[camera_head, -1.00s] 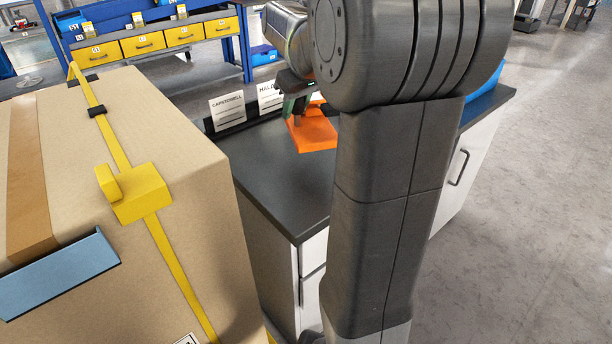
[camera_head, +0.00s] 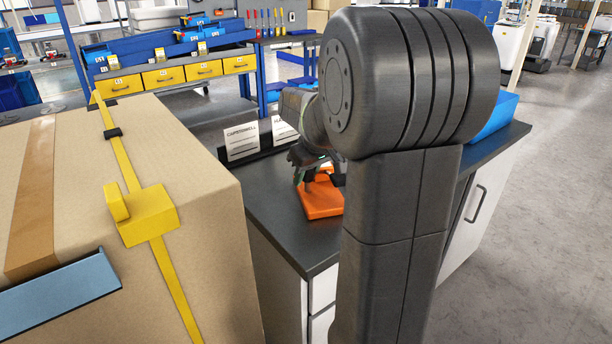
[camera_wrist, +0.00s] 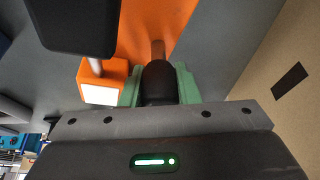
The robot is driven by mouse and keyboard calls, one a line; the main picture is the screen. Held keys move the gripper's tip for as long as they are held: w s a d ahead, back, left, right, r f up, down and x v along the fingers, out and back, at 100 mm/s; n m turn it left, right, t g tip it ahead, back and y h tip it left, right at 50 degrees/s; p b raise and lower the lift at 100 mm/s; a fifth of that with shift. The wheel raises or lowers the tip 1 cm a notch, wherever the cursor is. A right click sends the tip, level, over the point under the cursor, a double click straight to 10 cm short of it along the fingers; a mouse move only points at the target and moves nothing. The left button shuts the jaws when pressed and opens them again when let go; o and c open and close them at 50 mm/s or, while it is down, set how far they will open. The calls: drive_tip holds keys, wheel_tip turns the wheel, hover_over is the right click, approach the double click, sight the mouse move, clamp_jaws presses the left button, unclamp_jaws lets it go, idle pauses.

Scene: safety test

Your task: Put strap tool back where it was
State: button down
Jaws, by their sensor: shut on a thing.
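My gripper (camera_head: 308,178) is over the dark worktop of the cabinet, close above a flat orange piece (camera_head: 322,204). In the wrist view its green fingers (camera_wrist: 160,88) are shut on a dark rounded handle (camera_wrist: 158,78), which I take to be part of the strap tool. A short brown stub (camera_wrist: 157,50) shows beyond the handle, against the orange surface (camera_wrist: 140,25). An orange block with a white face (camera_wrist: 102,82) and a black block (camera_wrist: 75,25) joined by a metal rod show beside it. I cannot tell whether the orange parts belong to the tool or to its holder.
A large cardboard box (camera_head: 200,230) with a yellow strap and buckle (camera_head: 148,215) stands left of the worktop (camera_head: 285,225). Label cards (camera_head: 242,141) stand at the worktop's back edge. A blue bin (camera_head: 495,118) is on its right. My arm hides part of the worktop.

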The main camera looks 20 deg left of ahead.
drive_tip(key=c, duration=1.5)
unclamp_jaws()
drive_tip(key=shift+f, duration=0.15)
drive_tip(key=o, duration=0.4)
drive_tip(key=p+v, duration=0.2)
drive_tip(key=v, duration=1)
drive_tip(key=shift+r, duration=0.25)
drive_tip(key=shift+a+f, duration=0.1)
drive_tip(key=b+x, duration=0.2)
drive_tip(key=x, duration=0.9)
drive_tip(key=shift+f, duration=0.3)
drive_tip(key=shift+w+a+f, duration=0.1)
drive_tip(key=shift+f, duration=0.05)
drive_tip(key=shift+r+p, duration=0.4)
drive_tip(key=shift+r, duration=1.4)
